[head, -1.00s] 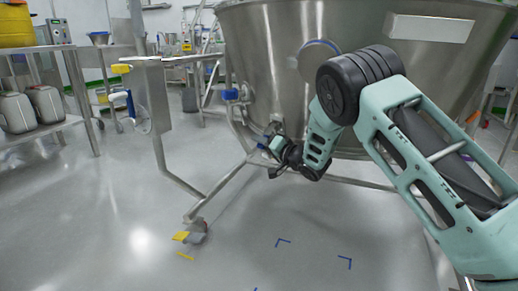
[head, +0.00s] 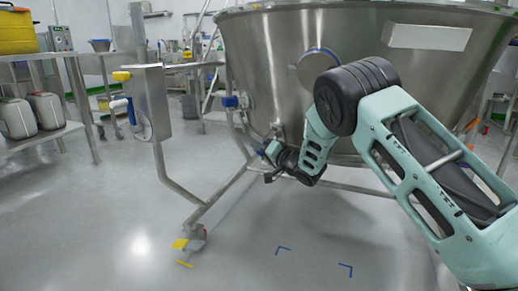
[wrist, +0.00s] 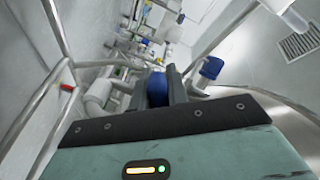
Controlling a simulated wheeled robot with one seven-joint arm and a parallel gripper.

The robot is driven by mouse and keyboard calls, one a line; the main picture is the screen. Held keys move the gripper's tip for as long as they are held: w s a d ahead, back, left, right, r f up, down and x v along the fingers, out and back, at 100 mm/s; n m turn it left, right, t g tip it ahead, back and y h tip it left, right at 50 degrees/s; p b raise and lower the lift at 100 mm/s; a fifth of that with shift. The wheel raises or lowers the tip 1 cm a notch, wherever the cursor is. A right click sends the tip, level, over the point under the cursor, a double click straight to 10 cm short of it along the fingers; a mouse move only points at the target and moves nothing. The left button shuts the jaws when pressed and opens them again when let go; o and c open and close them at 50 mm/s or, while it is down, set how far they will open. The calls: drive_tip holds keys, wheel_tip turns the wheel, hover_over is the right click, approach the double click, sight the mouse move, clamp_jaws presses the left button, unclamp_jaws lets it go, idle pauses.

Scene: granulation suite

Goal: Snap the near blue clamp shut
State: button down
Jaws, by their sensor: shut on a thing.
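A blue clamp part (wrist: 157,90) sits between the two dark fingers of my gripper (wrist: 160,84) in the wrist view. The fingers are shut on it and hide its sides, so I cannot tell whether the clamp itself is closed. In the head view my gripper (head: 267,165) is low at the steel vessel's underside, beside its leg frame, with only a small bit of blue showing there. A second blue clamp (wrist: 211,68) is to the right of the fingers in the wrist view, apart from them. A blue fitting (head: 231,101) also shows higher on the vessel's left side.
The large steel vessel (head: 270,75) stands above and behind my gripper. Its tubular leg frame (head: 222,192) runs down to a caster at lower left. A steel post with a panel (head: 152,103) stands left. The floor in front is clear, with blue corner marks.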

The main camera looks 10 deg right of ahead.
wheel_tip(320, 180, up, 8)
drive_tip(key=m+p, duration=1.3)
drive_tip(key=p, duration=0.4)
drive_tip(key=shift+s+a+f, duration=0.25)
drive_tip(key=shift+a, duration=0.1)
drive_tip(key=shift+m, duration=0.3)
drive_tip(key=c, duration=1.4)
unclamp_jaws()
drive_tip(key=shift+o, duration=0.2)
drive_tip(key=p+v, duration=0.4)
drive_tip(key=v, duration=1.3)
drive_tip(key=shift+s, duration=0.2)
